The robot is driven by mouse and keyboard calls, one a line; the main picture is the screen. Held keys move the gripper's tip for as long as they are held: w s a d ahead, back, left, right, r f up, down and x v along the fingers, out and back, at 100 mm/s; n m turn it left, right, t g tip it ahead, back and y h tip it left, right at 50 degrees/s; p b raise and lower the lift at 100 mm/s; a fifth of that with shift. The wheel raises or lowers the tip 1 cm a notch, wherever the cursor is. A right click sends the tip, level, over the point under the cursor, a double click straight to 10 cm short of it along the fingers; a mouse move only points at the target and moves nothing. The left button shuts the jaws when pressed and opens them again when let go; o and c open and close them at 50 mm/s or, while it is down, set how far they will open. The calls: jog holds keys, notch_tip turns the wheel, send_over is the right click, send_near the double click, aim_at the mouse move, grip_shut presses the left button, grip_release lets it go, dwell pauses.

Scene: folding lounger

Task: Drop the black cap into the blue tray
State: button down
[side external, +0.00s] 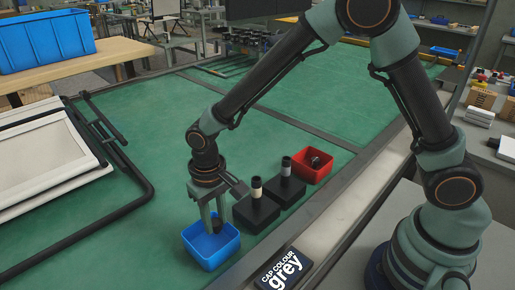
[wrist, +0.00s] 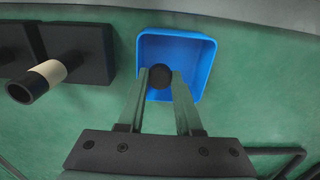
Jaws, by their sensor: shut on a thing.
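The blue tray (side external: 211,246) sits on the green table in the side view, and it also shows in the wrist view (wrist: 205,52). My gripper (side external: 216,229) points down over the tray. In the wrist view, my gripper (wrist: 160,76) has its two fingertips on either side of the black cap (wrist: 160,77), a round dark piece. The fingers are shut on the cap, over the tray's opening. In the side view, the cap (side external: 216,225) is a small dark shape between the fingers. The cap's exact height over the tray floor is hard to tell.
Two black blocks hold upright tubes, one with a cream band (side external: 256,188) and one with a grey band (side external: 286,166). A red tray (side external: 313,165) with dark pieces stands beyond them. A sign (side external: 280,268) reads "CAP COLOUR grey". The lounger frame (side external: 45,155) lies at left.

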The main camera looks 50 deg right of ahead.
jog(key=c, duration=0.5)
grip_release()
jog(key=shift+r, duration=0.1)
notch_tip(320, 180, up, 12)
jog(key=s+d+r+t, duration=0.2)
jog(key=s+d+r, duration=0.2)
jog(key=d, duration=0.5)
jog(key=s+d+r+t, duration=0.3)
jog(key=s+d+r, duration=0.1)
jog(key=d, duration=0.6)
jog(key=shift+s+d+t, duration=0.15)
jog(key=shift+s+t, duration=0.15)
jog(key=shift+s, duration=0.05)
